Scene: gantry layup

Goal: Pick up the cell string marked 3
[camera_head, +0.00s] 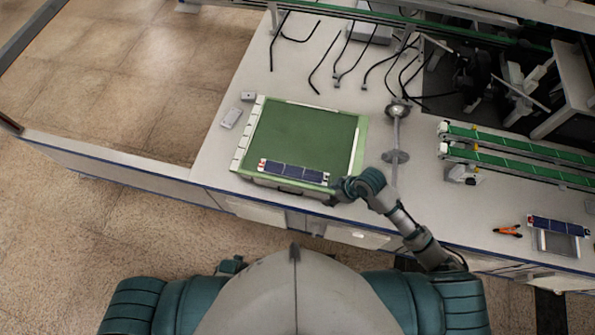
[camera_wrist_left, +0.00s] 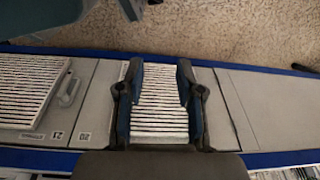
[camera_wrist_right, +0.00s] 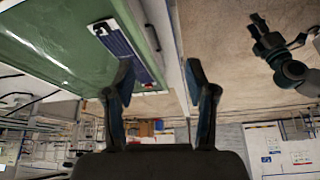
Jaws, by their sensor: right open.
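A dark blue cell string (camera_head: 293,171) lies along the near edge of the green layup mat (camera_head: 305,132). It also shows in the right wrist view (camera_wrist_right: 122,42). A second blue cell string (camera_head: 557,227) rests on a small stand at the far right of the counter. I cannot read a 3 on either. My right gripper (camera_head: 335,195) is at the mat's near right corner, just right of the first string. In the right wrist view its fingers (camera_wrist_right: 160,82) are apart with nothing between them. My left gripper (camera_wrist_left: 160,80) is open and empty, before a cabinet front with a striped vent.
Orange-handled pliers (camera_head: 508,231) lie left of the stand. Green-topped rails (camera_head: 520,143) run along the right side of the counter. A metal post (camera_head: 396,145) stands right of the mat, and black cables (camera_head: 345,60) lie behind it.

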